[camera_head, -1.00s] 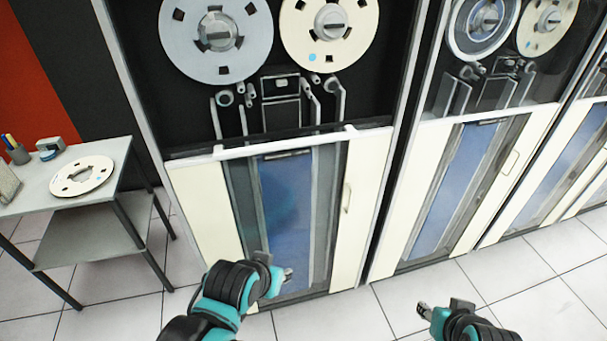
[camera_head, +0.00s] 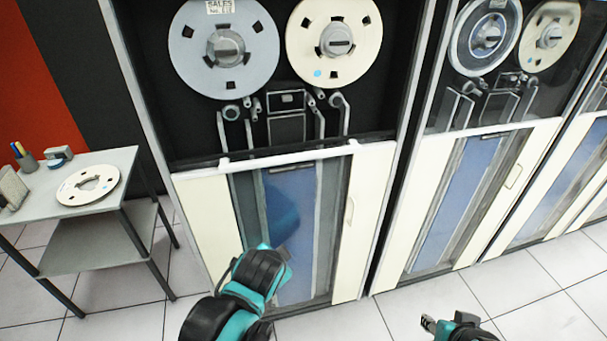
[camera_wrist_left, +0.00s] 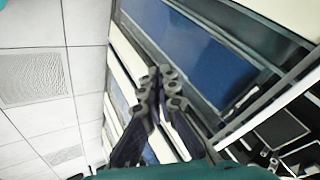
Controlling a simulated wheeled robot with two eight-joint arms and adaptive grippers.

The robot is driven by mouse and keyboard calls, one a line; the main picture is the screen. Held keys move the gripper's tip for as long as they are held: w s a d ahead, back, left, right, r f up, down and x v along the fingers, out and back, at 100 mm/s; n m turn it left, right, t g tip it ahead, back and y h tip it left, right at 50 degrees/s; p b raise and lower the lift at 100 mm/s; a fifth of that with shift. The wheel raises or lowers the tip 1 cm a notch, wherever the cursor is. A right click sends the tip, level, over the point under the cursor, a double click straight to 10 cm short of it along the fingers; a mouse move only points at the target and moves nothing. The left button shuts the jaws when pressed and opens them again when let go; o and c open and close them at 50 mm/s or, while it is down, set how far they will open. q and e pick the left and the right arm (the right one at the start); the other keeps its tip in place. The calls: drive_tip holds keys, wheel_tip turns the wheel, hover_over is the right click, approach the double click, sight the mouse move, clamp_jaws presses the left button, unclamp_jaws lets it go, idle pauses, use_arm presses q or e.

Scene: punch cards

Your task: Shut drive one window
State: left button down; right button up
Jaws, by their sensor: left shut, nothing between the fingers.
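The leftmost tape drive, which I take as drive one, has a reel bay (camera_head: 280,140) with two reels, and I see no clear glass sheen over it. A white rail with a bracket at each end, likely the window's handle (camera_head: 288,156), runs across below the bay. A white rail also shows in the left wrist view (camera_wrist_left: 268,108). My left gripper (camera_wrist_left: 160,84) is shut and empty in the wrist view, in front of the blue lower panel (camera_wrist_left: 205,55). In the head view its fingers are mostly hidden by my wrist. My right gripper (camera_head: 428,323) is low at the right, away from the drives.
More drives stand to the right, the nearest with a reel bay (camera_head: 480,100) that looks glazed. A side table (camera_head: 118,163) at the left holds a loose reel (camera_head: 88,185) and small items. White tiled floor is free in front.

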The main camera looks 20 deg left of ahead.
use_arm(q)
drive_tip(key=w+d+r+m+t+y+p, duration=0.2)
drive_tip(key=w+r+m+y+p, duration=0.1)
drive_tip(key=w+m, duration=0.8)
drive_tip(key=w+d+r+m+t+y+p, duration=0.2)
drive_tip(key=w+r+m+t+y, duration=0.15)
drive_tip(key=w+m, duration=0.65)
drive_tip(key=w+a+f+m, duration=0.1)
drive_tip(key=w, duration=0.1)
drive_tip(key=w+a+f+b, duration=0.1)
drive_tip(key=w+a, duration=0.1)
drive_tip(key=w+a+m+g, duration=0.1)
drive_tip(key=w+a, duration=0.1)
drive_tip(key=shift+w+a+f+m+h, duration=0.1)
drive_tip(key=shift+a+f+m+h, duration=0.05)
drive_tip(key=shift+f+m+h, duration=0.2)
wheel_tip(320, 180, up, 4)
drive_tip(key=shift+f, duration=0.1)
wheel_tip(320, 180, up, 45)
drive_tip(key=p, duration=2.7)
drive_tip(key=shift+f, duration=0.15)
